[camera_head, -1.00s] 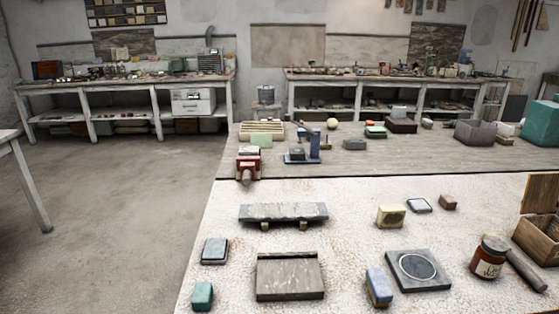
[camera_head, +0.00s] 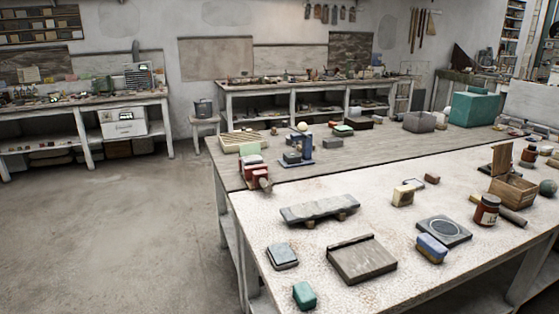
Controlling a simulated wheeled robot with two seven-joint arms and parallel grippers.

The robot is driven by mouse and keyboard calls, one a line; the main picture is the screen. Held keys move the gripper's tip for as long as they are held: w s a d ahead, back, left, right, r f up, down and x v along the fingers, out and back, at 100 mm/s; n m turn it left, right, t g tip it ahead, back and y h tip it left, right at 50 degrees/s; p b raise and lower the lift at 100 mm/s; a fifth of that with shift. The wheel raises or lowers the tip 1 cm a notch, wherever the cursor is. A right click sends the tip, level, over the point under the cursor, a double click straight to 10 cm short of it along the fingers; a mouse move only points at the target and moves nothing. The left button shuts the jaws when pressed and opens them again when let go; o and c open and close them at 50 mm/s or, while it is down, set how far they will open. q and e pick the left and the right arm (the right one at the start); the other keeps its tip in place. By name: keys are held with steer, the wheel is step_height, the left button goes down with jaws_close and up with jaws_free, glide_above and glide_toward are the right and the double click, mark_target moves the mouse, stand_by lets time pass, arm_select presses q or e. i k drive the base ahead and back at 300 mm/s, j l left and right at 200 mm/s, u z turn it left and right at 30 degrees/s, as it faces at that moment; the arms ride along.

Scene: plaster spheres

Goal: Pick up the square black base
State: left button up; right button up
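A square black base (camera_head: 462,233), a flat dark slab with a pale ring on its top, lies on the right half of the speckled near table (camera_head: 300,240). A blue block with a tan underside (camera_head: 432,247) sits right by its front edge and hides a little of it. A red-brown jar with a pale label (camera_head: 486,210) stands to its right. Neither of my grippers is in view.
A grey-brown board (camera_head: 362,260), a grey slab on small supports (camera_head: 320,209), a teal block (camera_head: 304,295) and a dark block (camera_head: 282,256) lie left of the base. An open wooden box (camera_head: 513,192) and a dark green sphere (camera_head: 547,188) are at right. Open floor (camera_head: 120,230) lies left.

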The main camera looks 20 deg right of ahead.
mark_target(292, 158)
steer(key=i+j, duration=0.15)
steer(key=j, duration=0.15)
steer(key=i+j+z, duration=0.15)
steer(key=j, duration=0.2)
steer(key=i+j, duration=0.2)
steer(key=i+j+z, duration=0.1)
steer(key=j, duration=0.35)
steer(key=i+j+z, duration=0.1)
steer(key=i+j, duration=0.25)
steer(key=i, duration=0.25)
steer(key=i+j, duration=0.45)
steer(key=i, duration=0.2)
steer(key=i+j+z, duration=0.15)
steer(key=i+j, duration=0.25)
steer(key=i, duration=0.2)
